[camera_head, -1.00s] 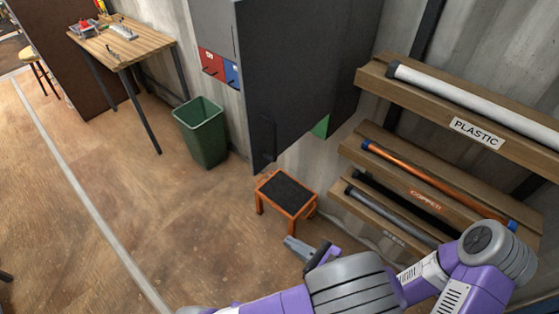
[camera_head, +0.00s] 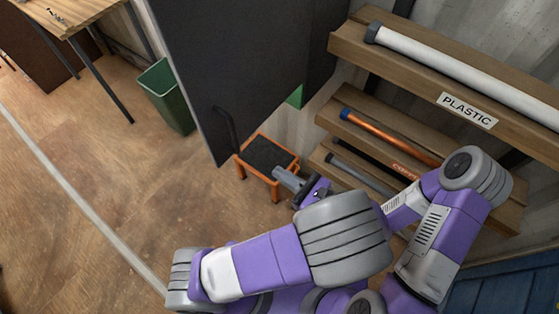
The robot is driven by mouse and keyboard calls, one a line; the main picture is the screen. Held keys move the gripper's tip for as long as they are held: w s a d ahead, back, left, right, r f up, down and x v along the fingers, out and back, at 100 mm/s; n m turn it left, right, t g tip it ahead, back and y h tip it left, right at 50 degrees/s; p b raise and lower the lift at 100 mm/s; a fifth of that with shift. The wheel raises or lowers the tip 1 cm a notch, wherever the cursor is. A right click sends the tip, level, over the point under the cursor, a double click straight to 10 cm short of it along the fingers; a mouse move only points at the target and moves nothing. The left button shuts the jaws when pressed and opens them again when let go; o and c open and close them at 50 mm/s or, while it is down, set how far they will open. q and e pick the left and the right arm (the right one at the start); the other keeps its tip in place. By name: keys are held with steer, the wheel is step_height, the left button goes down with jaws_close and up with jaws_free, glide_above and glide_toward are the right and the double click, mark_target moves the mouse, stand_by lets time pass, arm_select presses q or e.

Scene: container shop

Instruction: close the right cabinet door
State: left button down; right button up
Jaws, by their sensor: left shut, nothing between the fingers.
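The dark grey cabinet door (camera_head: 235,60) stands swung out at upper centre, with its broad face and a thin black handle (camera_head: 229,130) near its lower free corner. The door hides the cabinet's inside from this view. My left gripper (camera_head: 282,176) is shut and empty. It appears right of and below the handle, in front of the orange step stool, apart from the handle in the picture. My right gripper is not in view.
The orange step stool (camera_head: 250,171) with a black top stands below the door. A green bin (camera_head: 165,95) is left of the door. Wooden shelves with pipes, one marked PLASTIC (camera_head: 467,111), fill the right. Floor at left is open.

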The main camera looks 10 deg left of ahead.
arm_select(q)
steer(key=p+x, duration=0.1)
steer(key=x, duration=1)
steer(key=shift+a, duration=0.45)
steer(key=shift+s, duration=0.1)
